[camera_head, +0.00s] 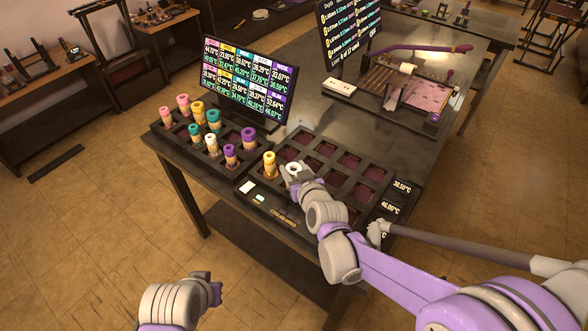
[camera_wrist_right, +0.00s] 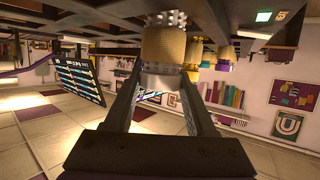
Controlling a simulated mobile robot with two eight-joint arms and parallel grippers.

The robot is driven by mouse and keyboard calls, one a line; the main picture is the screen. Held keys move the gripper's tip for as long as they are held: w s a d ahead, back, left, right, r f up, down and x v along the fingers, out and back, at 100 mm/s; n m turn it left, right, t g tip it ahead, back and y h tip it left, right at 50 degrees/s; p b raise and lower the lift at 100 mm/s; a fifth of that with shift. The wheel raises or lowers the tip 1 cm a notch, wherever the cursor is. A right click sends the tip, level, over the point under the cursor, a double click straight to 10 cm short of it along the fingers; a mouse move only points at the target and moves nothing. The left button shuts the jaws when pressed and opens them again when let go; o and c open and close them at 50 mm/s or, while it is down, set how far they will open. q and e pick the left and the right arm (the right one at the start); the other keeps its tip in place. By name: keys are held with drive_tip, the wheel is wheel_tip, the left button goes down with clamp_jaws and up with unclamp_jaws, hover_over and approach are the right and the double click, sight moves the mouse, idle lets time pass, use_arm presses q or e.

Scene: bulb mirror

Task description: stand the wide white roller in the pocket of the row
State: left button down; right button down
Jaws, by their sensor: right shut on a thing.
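The wide white roller (camera_head: 293,168) is in my right gripper (camera_head: 290,172) at the front-left part of the row tray (camera_head: 330,150). In the right wrist view, upside down, its tan body (camera_wrist_right: 163,45) and pale end show between the fingers of my right gripper (camera_wrist_right: 162,85). The roller looks roughly upright, just right of a yellow roller (camera_head: 269,165) that stands in the tray. The pocket below it is hidden by the gripper, and I cannot tell whether it is seated or above. My left gripper (camera_head: 214,290) is low at the front, away from the table; its jaws are unclear.
A left tray (camera_head: 178,150) holds several pink, yellow, teal, white and purple rollers. A screen of coloured temperature readings (camera_head: 243,82) stands behind it. Several row pockets (camera_head: 322,148) are empty. A black board (camera_head: 349,35) and a wooden rig (camera_head: 425,90) are farther back.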

drive_tip(key=shift+f, duration=0.1)
drive_tip(key=shift+c, duration=1.1)
unclamp_jaws()
drive_tip(key=shift+r, duration=0.2)
drive_tip(key=p+v, duration=0.1)
drive_tip(key=v, duration=1.1)
drive_tip(key=s+d+f+g, duration=0.1)
drive_tip(key=s+d, duration=0.1)
drive_tip(key=s+d+f+m+g+h, duration=0.1)
drive_tip(key=s+d, duration=0.1)
drive_tip(key=s, duration=0.1)
drive_tip(key=s+d+f+g+h, duration=0.1)
drive_tip(key=s+d+g, duration=0.1)
drive_tip(key=s+d, duration=0.1)
drive_tip(key=shift+s+f, duration=0.25)
drive_tip(key=shift+f, duration=0.15)
drive_tip(key=s+d+f+m+g+h, duration=0.2)
drive_tip(key=s+d, duration=0.5)
drive_tip(key=s, duration=0.4)
drive_tip(key=shift+f+m+g+h, duration=0.35)
drive_tip(key=shift+f+g, duration=0.3)
drive_tip(key=shift+g, duration=0.35)
drive_tip(key=shift+r, duration=0.1)
